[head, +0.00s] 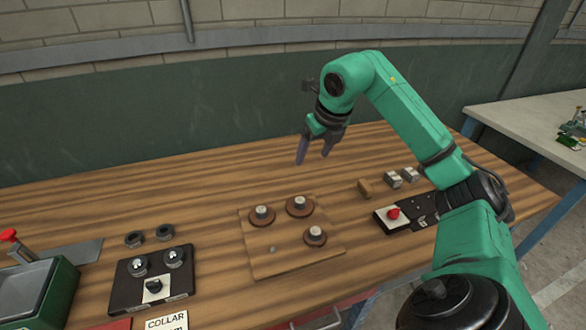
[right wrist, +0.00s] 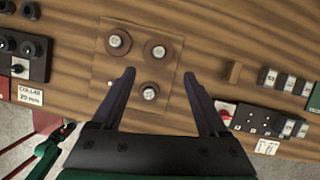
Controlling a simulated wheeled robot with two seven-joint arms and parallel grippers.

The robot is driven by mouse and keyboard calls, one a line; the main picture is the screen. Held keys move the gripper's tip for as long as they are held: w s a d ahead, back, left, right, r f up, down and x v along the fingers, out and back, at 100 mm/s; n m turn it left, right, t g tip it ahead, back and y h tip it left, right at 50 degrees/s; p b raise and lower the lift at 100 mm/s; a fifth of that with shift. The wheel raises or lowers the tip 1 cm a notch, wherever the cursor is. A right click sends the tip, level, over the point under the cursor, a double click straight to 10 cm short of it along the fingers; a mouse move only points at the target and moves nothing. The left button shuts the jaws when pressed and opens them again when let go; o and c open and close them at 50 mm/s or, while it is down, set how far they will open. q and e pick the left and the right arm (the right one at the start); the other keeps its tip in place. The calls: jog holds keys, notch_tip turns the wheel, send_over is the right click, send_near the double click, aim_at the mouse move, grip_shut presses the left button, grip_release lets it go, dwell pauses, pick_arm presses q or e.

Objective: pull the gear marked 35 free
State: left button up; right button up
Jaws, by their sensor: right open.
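Three round brown gears sit on pegs on a wooden board (head: 272,262): a left one (head: 262,220), a back one (head: 300,212) and a front-right one (head: 315,241). In the right wrist view they show as the left gear (right wrist: 118,54), back gear (right wrist: 167,46) and front gear (right wrist: 149,104). Their markings are too small to read, so I cannot tell which is 35. My right gripper (head: 313,157) is open and empty, raised above the table behind the board. In the right wrist view its fingers (right wrist: 160,74) point toward the board. My left gripper is not in view.
At left are two black collars (head: 134,239), a black knob panel (head: 130,295) and a green bin (head: 45,295). The table behind the board is clear.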

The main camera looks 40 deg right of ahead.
notch_tip(320, 180, down, 4)
jog(key=r+b, duration=0.1)
jog(key=b, duration=0.4)
send_near(301, 200)
jog(key=p+x, duration=0.1)
jog(key=x, duration=0.7)
jog(key=shift+a, duration=0.1)
jog(key=shift+w+f, duration=0.1)
jog(key=shift+f, duration=0.25)
jog(key=c, duration=1.2)
jog(key=o, duration=0.5)
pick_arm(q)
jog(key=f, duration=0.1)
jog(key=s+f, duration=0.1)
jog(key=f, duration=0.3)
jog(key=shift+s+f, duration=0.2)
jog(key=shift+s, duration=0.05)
pick_arm(e)
jog(key=shift+r, duration=0.15)
grip_shut()
